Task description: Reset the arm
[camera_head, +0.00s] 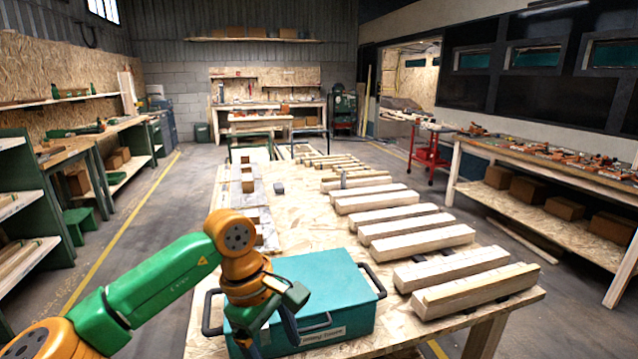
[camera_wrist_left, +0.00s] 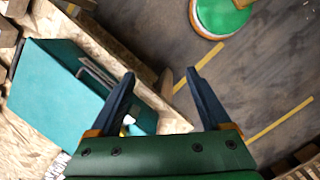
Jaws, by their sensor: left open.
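My left arm, green and orange, comes in from the lower left in the head view. My left gripper (camera_head: 268,338) is open and points down in front of the teal toolbox, partly covering its front face. In the left wrist view the two dark fingers of the gripper (camera_wrist_left: 160,76) are spread apart with nothing between them. The teal toolbox (camera_head: 320,275) sits on the near end of the wooden workbench (camera_head: 395,325). It also shows at the left of the wrist view (camera_wrist_left: 55,85). My right gripper is out of sight.
Several pale wooden beams (camera_head: 420,238) lie across the bench's right side. A grey slotted piece (camera_head: 248,190) lies along its left side. Shelving stands at the far left and a side bench (camera_head: 540,165) at the right.

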